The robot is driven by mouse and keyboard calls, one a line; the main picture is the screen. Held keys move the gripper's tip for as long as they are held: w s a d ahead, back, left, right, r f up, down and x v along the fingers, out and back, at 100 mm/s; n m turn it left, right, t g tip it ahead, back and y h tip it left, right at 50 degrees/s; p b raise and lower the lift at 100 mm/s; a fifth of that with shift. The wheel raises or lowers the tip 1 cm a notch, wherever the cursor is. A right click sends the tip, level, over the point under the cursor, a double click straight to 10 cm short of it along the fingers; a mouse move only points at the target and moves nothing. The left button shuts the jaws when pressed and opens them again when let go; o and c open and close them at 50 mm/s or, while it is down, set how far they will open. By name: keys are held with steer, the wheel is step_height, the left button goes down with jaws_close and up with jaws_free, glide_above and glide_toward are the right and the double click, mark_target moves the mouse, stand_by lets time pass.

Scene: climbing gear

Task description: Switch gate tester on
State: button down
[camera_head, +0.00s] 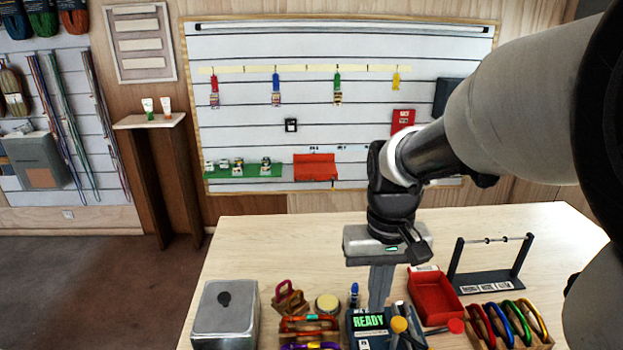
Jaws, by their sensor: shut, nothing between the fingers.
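A dark blue-grey device (367,334), which looks like the gate tester, stands near the front edge of the wooden table. Its small screen is lit and reads READY in green. A yellow-orange round knob and dark parts show at its right side. My gripper (378,304) points down with its fingers together and empty, right behind the device's top edge in the picture. I cannot tell whether the fingertips touch the device. The switch itself cannot be made out, and the device's lower part is cut off by the picture's bottom edge.
A grey metal box (226,312) stands at the front left, with carabiners on a holder (310,326) beside it. Right of the device are a red tray (435,300), a black rack (490,280) and coloured carabiners (508,322). The table (275,240) is clear behind.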

mark_target(366, 349)
steer(key=shift+f, duration=0.15)
step_height(366, 349, down, 14)
steer(key=shift+b, duration=0.3)
stand_by(0.4)
steer(key=shift+f, duration=0.1)
steer(key=shift+f, duration=0.1)
steer(key=shift+s, duration=0.15)
steer(key=shift+w, duration=0.2)
steer(key=shift+w+r, duration=0.35)
steer(key=shift+w, duration=0.3)
